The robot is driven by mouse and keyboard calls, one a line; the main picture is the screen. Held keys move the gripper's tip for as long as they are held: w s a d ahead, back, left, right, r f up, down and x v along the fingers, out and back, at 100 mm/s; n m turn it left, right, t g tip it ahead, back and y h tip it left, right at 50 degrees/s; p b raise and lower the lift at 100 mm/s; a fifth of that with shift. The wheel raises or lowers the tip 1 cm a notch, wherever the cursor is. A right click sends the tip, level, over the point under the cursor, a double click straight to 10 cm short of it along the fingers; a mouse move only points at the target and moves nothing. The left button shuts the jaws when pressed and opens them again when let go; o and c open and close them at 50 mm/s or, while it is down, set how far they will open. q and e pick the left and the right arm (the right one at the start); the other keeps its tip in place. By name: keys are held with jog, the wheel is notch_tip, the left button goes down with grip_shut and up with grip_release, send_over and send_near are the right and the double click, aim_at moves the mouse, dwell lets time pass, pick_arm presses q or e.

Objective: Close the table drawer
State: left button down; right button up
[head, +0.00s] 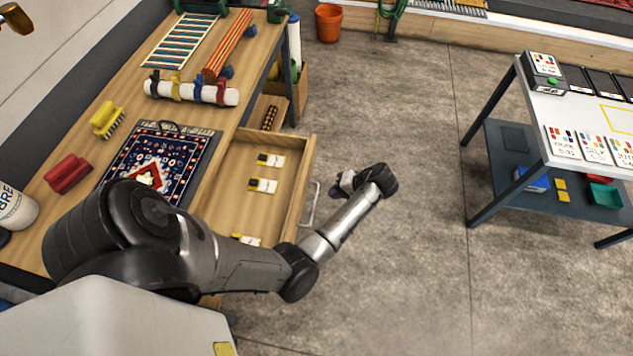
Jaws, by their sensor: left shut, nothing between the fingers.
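The wooden table drawer (285,190) is pulled out from the right side of the wooden table (262,45). Several small white packets with dark and yellow marks lie inside it. A grey metal handle (310,204) is on the drawer's outer front. My left arm reaches across the near part of the drawer and hides some of it. My left gripper (342,183) is just to the right of the drawer front, near the handle and apart from it as far as I can see. It is small in view and looks shut and empty. My right gripper is not in view.
On the table lie a patterned rug sample (155,155), a yellow brush (107,118), a red brush (67,174) and a white roll (190,92). A white-topped table (560,110) stands at the right. An orange pot (328,22) is at the back. The concrete floor between the tables is clear.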

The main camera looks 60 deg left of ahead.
aim_at(302, 204)
pick_arm(q)
jog(key=shift+n+g, duration=0.3)
jog(key=shift+n, duration=0.3)
jog(key=x, duration=0.2)
jog(key=s+d+x, duration=0.1)
jog(key=x, duration=0.2)
jog(key=b+x, duration=0.1)
jog(key=x, duration=0.2)
jog(key=shift+s, duration=0.4)
jog(key=shift+s+a+f, duration=0.35)
jog(key=shift+s+f, duration=0.05)
jog(key=shift+f, duration=0.1)
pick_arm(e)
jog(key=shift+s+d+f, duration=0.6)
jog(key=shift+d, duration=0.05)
